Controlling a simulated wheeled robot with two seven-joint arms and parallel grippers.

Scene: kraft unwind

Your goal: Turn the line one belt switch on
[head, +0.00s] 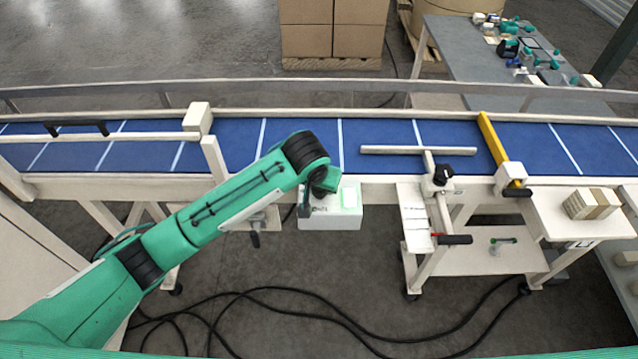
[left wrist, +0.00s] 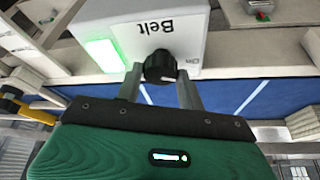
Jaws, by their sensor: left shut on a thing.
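In the head view my left gripper (head: 318,190) partly hides the box front. My right gripper is not in view.
The blue belt (head: 380,135) runs across behind the box. To the right are a white guide stand (head: 413,215) and a yellow bar (head: 493,140) over the belt. Black cables (head: 270,300) lie on the floor below. A grey table (head: 470,60) with tools stands at the back right.

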